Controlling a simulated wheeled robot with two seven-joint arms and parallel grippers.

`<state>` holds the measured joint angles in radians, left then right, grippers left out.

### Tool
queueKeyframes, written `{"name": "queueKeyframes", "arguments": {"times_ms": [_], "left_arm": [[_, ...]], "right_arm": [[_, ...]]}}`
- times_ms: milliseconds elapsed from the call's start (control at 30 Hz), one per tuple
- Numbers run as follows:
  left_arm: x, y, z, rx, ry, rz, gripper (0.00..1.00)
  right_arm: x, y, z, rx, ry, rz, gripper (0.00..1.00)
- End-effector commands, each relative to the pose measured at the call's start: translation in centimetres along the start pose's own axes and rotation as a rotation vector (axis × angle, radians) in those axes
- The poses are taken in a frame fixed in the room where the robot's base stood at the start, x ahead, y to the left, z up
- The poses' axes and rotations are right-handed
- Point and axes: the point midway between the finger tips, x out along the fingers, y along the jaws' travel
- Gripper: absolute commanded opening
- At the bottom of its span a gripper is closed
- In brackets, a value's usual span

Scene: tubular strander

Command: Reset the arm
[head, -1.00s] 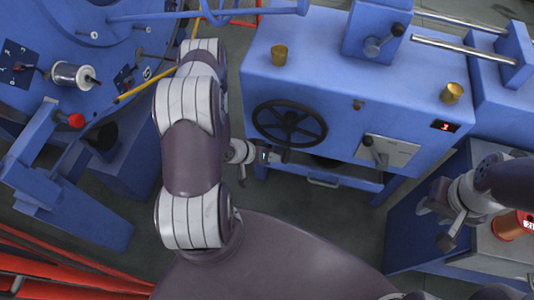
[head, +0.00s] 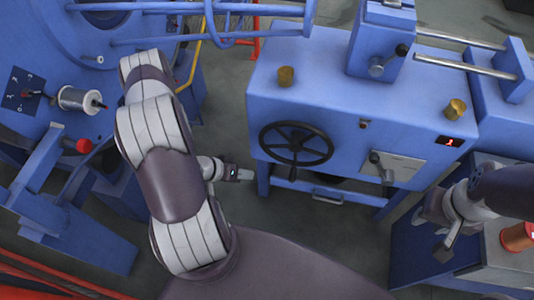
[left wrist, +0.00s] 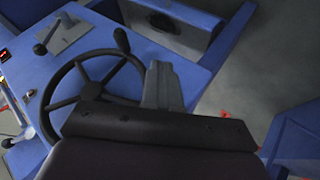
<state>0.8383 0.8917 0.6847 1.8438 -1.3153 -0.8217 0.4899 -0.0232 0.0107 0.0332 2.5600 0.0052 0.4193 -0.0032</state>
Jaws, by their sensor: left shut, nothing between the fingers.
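My left gripper (head: 240,175) is in the head view, left of and a little below the black handwheel (head: 296,144), clear of its rim. Its fingers are shut with nothing between them. In the left wrist view the shut fingers (left wrist: 162,86) stand in front of the blue machine, just right of the handwheel (left wrist: 92,92) as seen there. My left arm (head: 165,160) is bent over the floor gap between the machines. My right gripper (head: 440,228) is at the right, above the blue-sided cabinet; its finger opening is unclear.
The blue control box (head: 350,100) carries two brass knobs, a lever plate (head: 389,166) and a red display (head: 449,142). A large blue machine with a spool (head: 80,99) and red knob (head: 84,146) is at left. Grey floor shows between.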

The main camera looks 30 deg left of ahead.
Motion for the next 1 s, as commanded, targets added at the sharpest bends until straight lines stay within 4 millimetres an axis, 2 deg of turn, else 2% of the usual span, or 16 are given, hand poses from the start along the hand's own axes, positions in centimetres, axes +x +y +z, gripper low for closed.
{"name": "queueKeyframes", "arguments": {"times_ms": [233, 267, 333, 367, 400, 467, 500, 567, 600, 667, 700, 867, 1000], "left_arm": [[-0.1, -0.2, 0.3, 0.021, -0.015, -0.008, 0.0], [-0.1, -0.6, 0.8, 0.031, -0.036, -0.027, 0.0], [-0.5, -1.9, 2.8, 0.013, -0.123, -0.112, 0.0], [-1.0, -2.7, 3.9, -0.009, -0.177, -0.168, 0.0], [-2.5, -3.9, 4.7, -0.037, -0.251, -0.261, 0.0], [-5.5, -4.6, 4.4, -0.057, -0.373, -0.403, 0.0], [-7.6, -4.1, 3.6, -0.067, -0.449, -0.485, 0.0], [-10.5, -2.0, 1.9, -0.079, -0.535, -0.579, 0.0], [-12.0, 0.0, 0.9, -0.091, -0.574, -0.619, 0.0], [-13.5, 3.3, -0.4, -0.098, -0.606, -0.649, 0.0], [-14.2, 5.6, -1.1, -0.1, -0.614, -0.656, 0.0], [-15.6, 14.5, -3.4, -0.041, -0.557, -0.621, 0.0], [-15.2, 21.3, -6.5, 0.187, -0.421, -0.544, 0.0]], "right_arm": [[0.0, 0.0, 0.0, 0.0, 0.0, 0.0, 0.38], [0.0, 0.0, 0.0, 0.0, 0.0, 0.0, 0.38], [0.0, 0.0, 0.0, 0.0, 0.0, 0.0, 0.38], [0.0, 0.0, 0.0, 0.0, 0.0, 0.0, 0.38], [0.0, 0.0, 0.0, 0.0, 0.0, 0.0, 0.38], [0.0, 0.0, 0.0, 0.0, 0.0, 0.0, 0.38], [0.0, 0.0, 0.0, 0.0, 0.0, 0.0, 0.38], [0.0, 0.0, 0.0, 0.0, 0.0, 0.0, 0.38], [0.0, 0.0, 0.0, 0.0, 0.0, 0.0, 0.38], [0.0, 0.0, 0.0, 0.0, 0.0, 0.0, 0.38], [0.0, 0.0, 0.0, 0.0, 0.0, 0.0, 0.38], [0.0, 0.0, 0.0, 0.0, 0.0, 0.0, 0.38], [0.0, 0.0, 0.0, 0.0, 0.0, 0.0, 0.38]]}}
